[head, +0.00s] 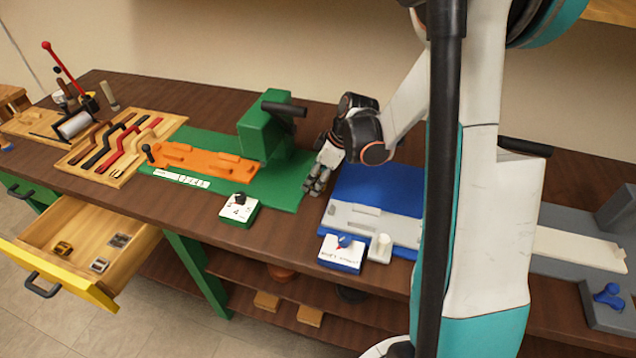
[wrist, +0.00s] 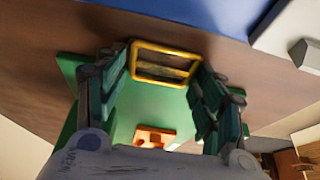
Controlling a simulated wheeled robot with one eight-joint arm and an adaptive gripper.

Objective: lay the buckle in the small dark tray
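A gold rectangular buckle (wrist: 166,48) sits between the fingertips of my gripper (wrist: 168,72) in the wrist view, touching them at its two sides. My gripper also shows in the head view (head: 317,182), above the table between the green mat and the blue mat. The buckle is too small or hidden to make out there. I cannot pick out a small dark tray in either view; my arm covers part of the table.
An open yellow-fronted drawer (head: 72,283) holds a few buckles at the left. A green press (head: 265,130) and an orange fixture (head: 200,160) stand on the green mat (head: 285,188). A white-and-green box (head: 238,211) and a white-and-blue box (head: 341,252) stand at the front edge.

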